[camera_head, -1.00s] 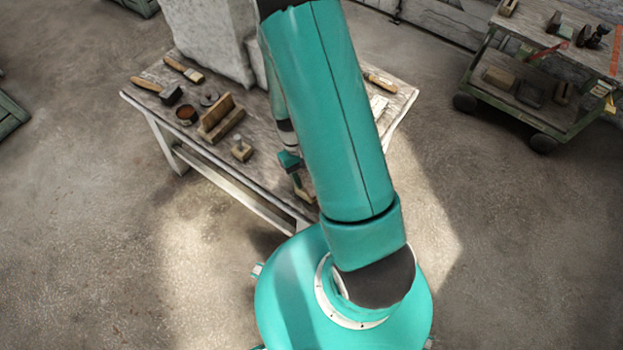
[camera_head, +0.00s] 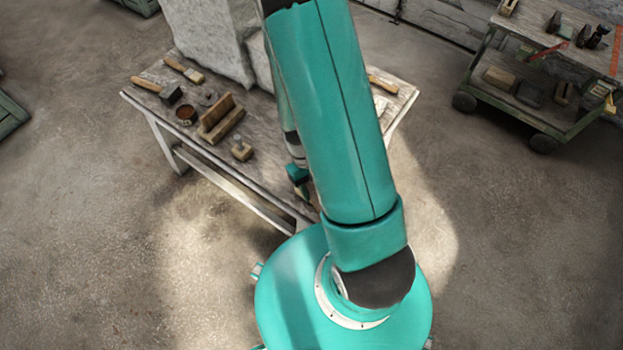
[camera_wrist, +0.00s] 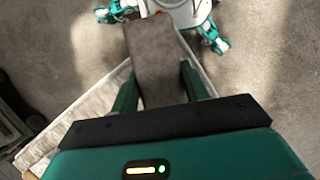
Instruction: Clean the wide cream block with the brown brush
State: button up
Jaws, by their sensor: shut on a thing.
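My gripper (camera_head: 301,186) is low over the front edge of the worktable, partly hidden by my arm in the head view. In the wrist view, its two green fingers (camera_wrist: 158,88) are shut on a flat brown-grey piece (camera_wrist: 157,55), taken as the brown brush; no bristles show. A large pale cream block (camera_head: 207,38) stands upright at the back of the table, cut off by the top of the head view. A second pale block (camera_head: 259,62) beside it is partly behind my arm. My gripper is in front of both blocks and apart from them.
The worktable (camera_head: 262,205) also carries a wooden brush (camera_head: 146,84), a paler brush (camera_head: 184,70), a small dark pot (camera_head: 187,114), a wooden angle piece (camera_head: 221,121) and a small block (camera_head: 241,150). A green cart (camera_head: 545,122) stands at right.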

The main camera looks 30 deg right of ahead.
jog(key=shift+w, duration=2.2)
jog(key=shift+s, duration=0.15)
jog(key=shift+s, duration=2.1)
jog(key=shift+w+r, duration=0.4)
jog(key=shift+w, duration=0.2)
jog(key=shift+w+r, duration=0.35)
jog(key=shift+w, duration=0.2)
